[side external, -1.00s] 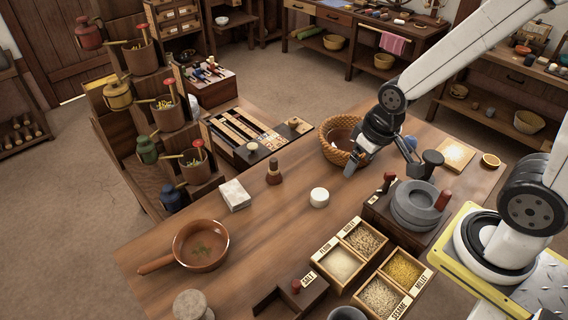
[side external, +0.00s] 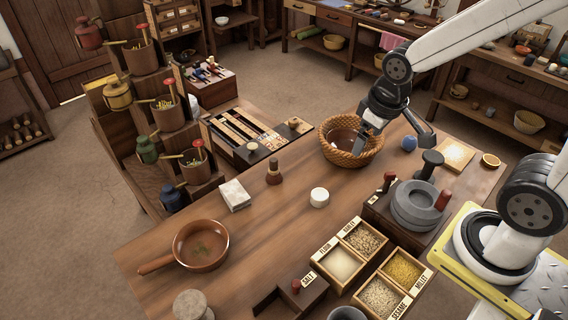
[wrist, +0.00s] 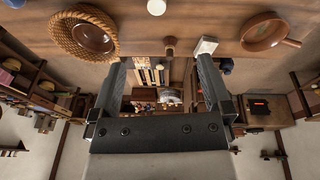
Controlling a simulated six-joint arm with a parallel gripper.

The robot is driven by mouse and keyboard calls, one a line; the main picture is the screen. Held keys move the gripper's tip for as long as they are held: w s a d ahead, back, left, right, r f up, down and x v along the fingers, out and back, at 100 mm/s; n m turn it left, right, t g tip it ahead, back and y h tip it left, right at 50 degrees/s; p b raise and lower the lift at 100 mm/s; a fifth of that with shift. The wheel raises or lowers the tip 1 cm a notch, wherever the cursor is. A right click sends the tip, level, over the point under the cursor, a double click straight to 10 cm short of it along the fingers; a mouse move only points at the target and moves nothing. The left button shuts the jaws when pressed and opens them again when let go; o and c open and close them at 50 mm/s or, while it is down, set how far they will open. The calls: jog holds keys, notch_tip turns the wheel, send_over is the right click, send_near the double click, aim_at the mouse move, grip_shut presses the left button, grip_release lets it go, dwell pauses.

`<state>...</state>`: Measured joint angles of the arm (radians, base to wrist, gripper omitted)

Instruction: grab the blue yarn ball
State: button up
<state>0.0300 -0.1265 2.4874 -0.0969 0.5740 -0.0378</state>
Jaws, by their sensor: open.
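The blue yarn ball (side external: 409,142) rests on the table beyond my gripper in the side view, to the right of the woven basket.
The woven basket (side external: 328,145) stands close to my gripper's left finger; it also shows in the wrist view (wrist: 60,38). A grey stone quern (side external: 413,212) and a dark-knobbed piece (side external: 431,162) stand on the right. A pale board (side external: 455,154) lies right of the ball.

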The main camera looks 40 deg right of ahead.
jog(key=w+d+n+g+h, duration=0.25)
jog(key=d+n+h, duration=0.45)
jog(key=d, duration=1.1)
jog(key=n+t+h, duration=0.1)
jog(key=n+h, duration=0.5)
jog(key=n, duration=0.6)
send_over(407, 144)
jog(key=a, duration=0.5)
jog(key=shift+n, duration=0.3)
jog(key=f, duration=2.8)
jog(key=shift+s+f, duration=0.2)
jog(key=shift+f, duration=0.2)
jog(key=shift+x, duration=1.3)
jog(key=shift+d, duration=0.1)
jog(key=shift+x, duration=2.5)
jog(key=c, duration=1)
jog(key=shift+r, duration=0.15)
